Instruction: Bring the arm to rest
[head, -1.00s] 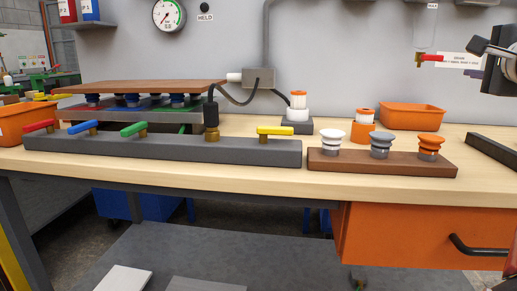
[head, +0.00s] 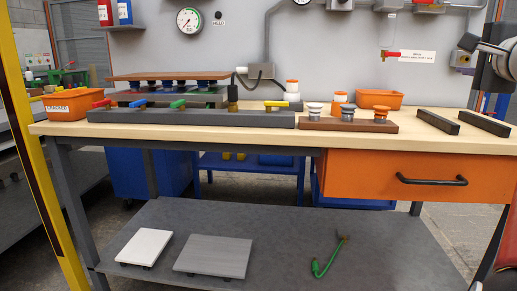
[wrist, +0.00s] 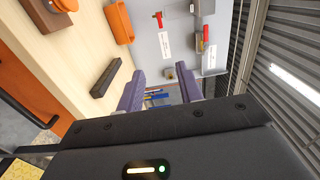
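My gripper (wrist: 161,90) shows in the wrist view with its two purple fingers spread apart and nothing held between them. It is raised and tilted, with the bench to its left in the picture and open background beyond. Part of my arm (head: 492,62) shows at the right edge of the head view, above the bench's right end. The gripper's fingers cannot be made out there.
The workbench (head: 270,139) holds a valve rail (head: 190,118), a brown board (head: 175,76) on a raised stand, a wooden knob block (head: 345,125) and orange bins (head: 380,98). Two dark bars (head: 437,122) lie at right. An orange drawer (head: 415,165) hangs below; the lower shelf (head: 290,235) holds plates.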

